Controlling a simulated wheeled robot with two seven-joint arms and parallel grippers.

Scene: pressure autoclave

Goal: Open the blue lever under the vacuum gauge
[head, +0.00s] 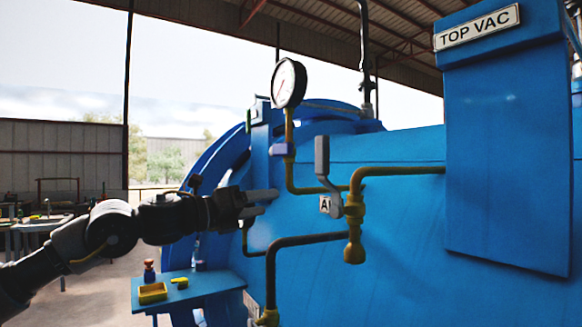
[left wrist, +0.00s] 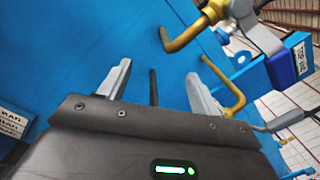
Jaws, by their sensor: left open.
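The round white-faced vacuum gauge (head: 288,83) stands on a yellow pipe at the upper middle of the head view. In the left wrist view the left gripper (left wrist: 157,72) is open, with nothing held. A blue grip on a grey arm (left wrist: 290,65) shows at upper right there; I cannot tell which lever it is. My right gripper is not in view.
A grey lever (head: 322,157) stands upright on a yellow valve (head: 354,210) to the right. Yellow and dark pipes run close around the gripper. The TOP VAC box (head: 508,150) juts out at right.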

